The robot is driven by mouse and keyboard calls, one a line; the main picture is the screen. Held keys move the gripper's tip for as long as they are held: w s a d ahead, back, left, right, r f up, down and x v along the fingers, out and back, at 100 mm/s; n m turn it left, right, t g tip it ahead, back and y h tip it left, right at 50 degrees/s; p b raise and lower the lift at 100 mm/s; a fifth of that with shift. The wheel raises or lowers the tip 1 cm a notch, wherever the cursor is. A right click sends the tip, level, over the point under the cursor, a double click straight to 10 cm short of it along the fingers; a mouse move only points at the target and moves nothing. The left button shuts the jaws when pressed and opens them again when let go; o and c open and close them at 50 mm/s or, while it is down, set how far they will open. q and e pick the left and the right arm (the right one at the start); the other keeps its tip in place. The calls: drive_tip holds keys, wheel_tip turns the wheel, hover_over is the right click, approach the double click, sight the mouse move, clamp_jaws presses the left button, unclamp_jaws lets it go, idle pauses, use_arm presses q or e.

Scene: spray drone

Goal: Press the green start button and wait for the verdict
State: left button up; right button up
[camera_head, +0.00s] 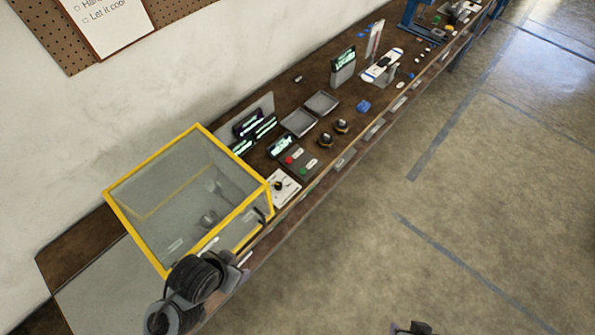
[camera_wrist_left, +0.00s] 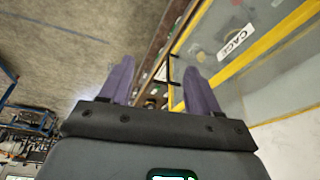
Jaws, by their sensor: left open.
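The green button (camera_head: 303,171) sits on a dark control box (camera_head: 296,164) on the bench, beside a red button (camera_head: 288,160). I cannot make it out in the left wrist view. My left gripper (camera_head: 243,260) is at the front lower corner of the yellow-framed cage, well short of the button. In the left wrist view its two purple fingers (camera_wrist_left: 158,62) are apart with nothing held between them. A dark tip at the bottom edge, seemingly my right gripper (camera_head: 412,328), is mostly cut off. Small lit displays (camera_head: 282,146) stand behind the control box; their text is unreadable.
The clear-walled cage (camera_head: 186,133) with a black handle (camera_head: 262,215) stands between my left gripper and the control box. A white plate with a dark knob (camera_head: 281,186) lies between cage and box. Grey trays (camera_head: 298,122) and black knobs (camera_head: 326,140) are farther along. The floor is clear.

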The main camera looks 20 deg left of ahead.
use_arm(q)
drive_tip(key=c, duration=1.1)
clamp_jaws()
idle(0.7)
